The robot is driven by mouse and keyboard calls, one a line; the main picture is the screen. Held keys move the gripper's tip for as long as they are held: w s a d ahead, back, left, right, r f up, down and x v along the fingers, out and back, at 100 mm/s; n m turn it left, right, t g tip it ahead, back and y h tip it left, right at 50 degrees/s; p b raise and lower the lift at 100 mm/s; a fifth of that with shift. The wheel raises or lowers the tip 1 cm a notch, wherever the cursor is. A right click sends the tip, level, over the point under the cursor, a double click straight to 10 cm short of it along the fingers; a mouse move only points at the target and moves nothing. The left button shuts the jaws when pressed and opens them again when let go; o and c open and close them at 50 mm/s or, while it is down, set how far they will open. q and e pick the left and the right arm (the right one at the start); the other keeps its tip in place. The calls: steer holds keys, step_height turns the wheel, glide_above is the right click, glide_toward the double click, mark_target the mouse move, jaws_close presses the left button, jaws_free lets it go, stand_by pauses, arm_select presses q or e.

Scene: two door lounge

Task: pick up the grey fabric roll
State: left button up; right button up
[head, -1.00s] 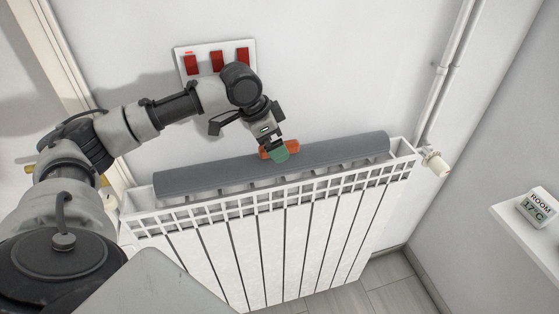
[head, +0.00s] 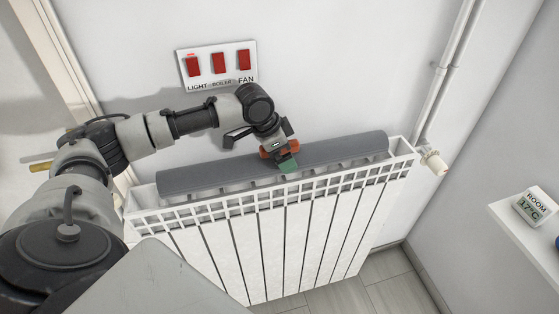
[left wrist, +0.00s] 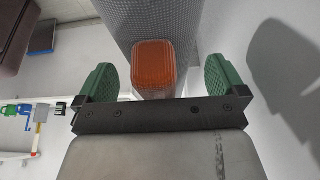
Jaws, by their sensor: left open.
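The grey fabric roll (head: 340,151) lies lengthwise along the top of a white radiator, against the wall. An orange block-like part (head: 265,153) sits at its middle; it also shows in the left wrist view (left wrist: 153,62). My left gripper (head: 283,160) is over this orange part, pointing down. In the left wrist view the green fingertips of my left gripper (left wrist: 159,80) stand open on either side of the orange part, with gaps visible on both sides. In the head view one green fingertip is on the near side of the roll; the other is hidden. My right gripper is not seen.
The white radiator (head: 290,240) stands below the roll, with a valve (head: 433,163) at its right end. A panel of red switches (head: 218,63) is on the wall just above my left arm. A white shelf (head: 530,240) with a room thermometer (head: 535,205) is at the right.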

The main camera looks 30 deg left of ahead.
arm_select(q)
steer(key=c, duration=1.3)
steer(key=shift+c, duration=0.2)
